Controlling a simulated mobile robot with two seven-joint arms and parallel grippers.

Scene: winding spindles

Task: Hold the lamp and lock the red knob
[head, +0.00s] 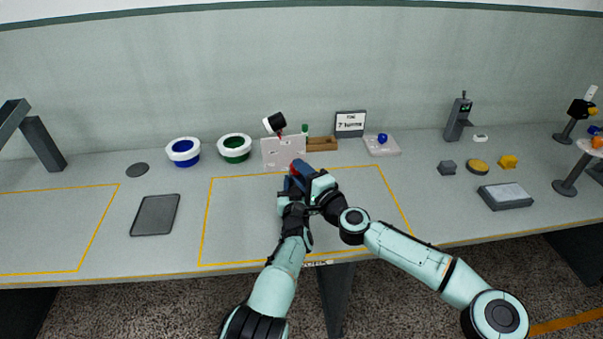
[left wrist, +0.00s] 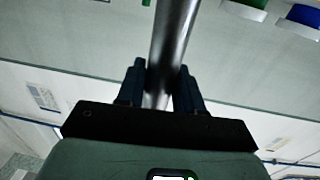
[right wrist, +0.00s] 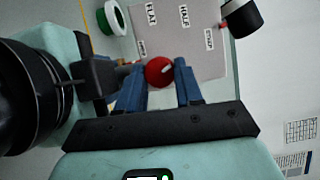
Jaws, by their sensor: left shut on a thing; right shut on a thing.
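The lamp head (head: 275,122), a black and white cylinder, tilts above a pale upright panel (head: 283,152) in the head view. The lamp head also shows at the top right of the right wrist view (right wrist: 240,18). My left gripper (left wrist: 160,82) is shut on a grey metal tube (left wrist: 172,35), apparently the lamp's stem. The red knob (right wrist: 159,71) has a pale mark on its face and sits in front of the labelled panel. My right gripper (right wrist: 160,75) is shut on the red knob. In the head view both grippers are close together and hide most of the knob and stem.
The yellow-outlined table area around my arms is clear.

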